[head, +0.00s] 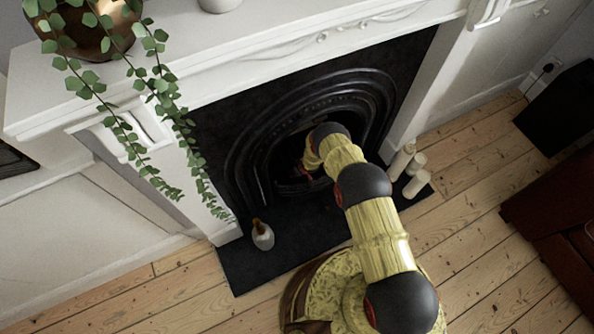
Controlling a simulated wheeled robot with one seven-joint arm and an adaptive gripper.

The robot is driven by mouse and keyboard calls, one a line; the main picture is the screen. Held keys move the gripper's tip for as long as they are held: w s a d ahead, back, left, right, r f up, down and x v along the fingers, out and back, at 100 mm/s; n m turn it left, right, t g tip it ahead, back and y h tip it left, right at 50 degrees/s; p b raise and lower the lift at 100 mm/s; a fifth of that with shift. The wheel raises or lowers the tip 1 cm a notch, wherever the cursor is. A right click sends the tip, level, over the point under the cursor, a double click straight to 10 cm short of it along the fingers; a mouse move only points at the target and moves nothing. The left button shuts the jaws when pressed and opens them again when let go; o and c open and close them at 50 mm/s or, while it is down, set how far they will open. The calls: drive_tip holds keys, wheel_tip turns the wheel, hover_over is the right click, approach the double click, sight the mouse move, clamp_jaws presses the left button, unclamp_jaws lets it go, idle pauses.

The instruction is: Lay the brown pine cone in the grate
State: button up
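The fireplace has a black arched surround, and the grate (292,188) sits low in its opening, partly covered by my arm. My arm reaches from the bottom of the head view up into the opening. My gripper (305,175) is at the dark mouth of the fireplace, at or just above the grate. It is small, dark and mostly hidden by my wrist, so I cannot tell whether its fingers are open or shut. I cannot make out the brown pine cone; anything between the fingers is hidden.
A trailing plant (160,85) hangs from the white mantel (225,50). A dark red-brown seat (555,210) is at right.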

drive_tip(key=o, duration=0.9)
drive_tip(key=shift+o, duration=0.4)
